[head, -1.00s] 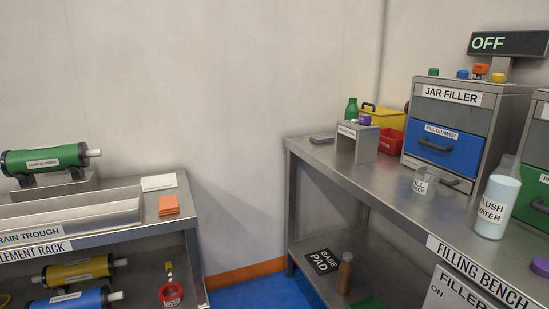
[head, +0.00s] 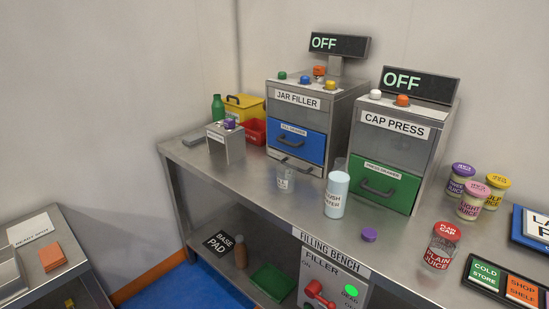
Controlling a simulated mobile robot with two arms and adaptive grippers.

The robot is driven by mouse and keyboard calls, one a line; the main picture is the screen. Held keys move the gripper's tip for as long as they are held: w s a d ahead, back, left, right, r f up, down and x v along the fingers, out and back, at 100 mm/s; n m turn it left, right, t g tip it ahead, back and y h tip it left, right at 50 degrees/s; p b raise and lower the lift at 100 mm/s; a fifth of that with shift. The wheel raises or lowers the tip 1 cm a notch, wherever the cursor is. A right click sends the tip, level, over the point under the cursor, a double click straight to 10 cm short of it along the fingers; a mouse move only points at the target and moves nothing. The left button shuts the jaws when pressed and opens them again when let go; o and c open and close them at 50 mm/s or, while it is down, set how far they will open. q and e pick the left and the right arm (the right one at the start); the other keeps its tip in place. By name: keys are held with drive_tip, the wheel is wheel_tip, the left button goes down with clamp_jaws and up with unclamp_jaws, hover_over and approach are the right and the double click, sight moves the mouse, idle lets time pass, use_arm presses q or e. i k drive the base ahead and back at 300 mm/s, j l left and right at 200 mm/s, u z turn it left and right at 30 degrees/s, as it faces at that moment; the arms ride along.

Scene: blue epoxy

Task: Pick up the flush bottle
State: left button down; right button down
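The flush bottle (head: 336,195) is a pale blue-white cylinder with a clear, narrower top and a label reading in part "USH" and "TER". It stands upright on the filling bench (head: 240,190), in front of the gap between the jar filler and the cap press. A clear jar (head: 284,179) stands to its left, apart from it, and a purple cap (head: 369,235) lies to its lower right. Neither of my grippers shows in the head view.
The jar filler (head: 301,98) with a blue drawer and the cap press (head: 399,122) with a green drawer stand behind the bottle. A red-capped jar (head: 441,245) and several lidded jars stand to the right. The bench is clear in front of the clear jar.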

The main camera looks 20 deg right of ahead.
sight(339, 180)
drive_tip(key=z, duration=1.2)
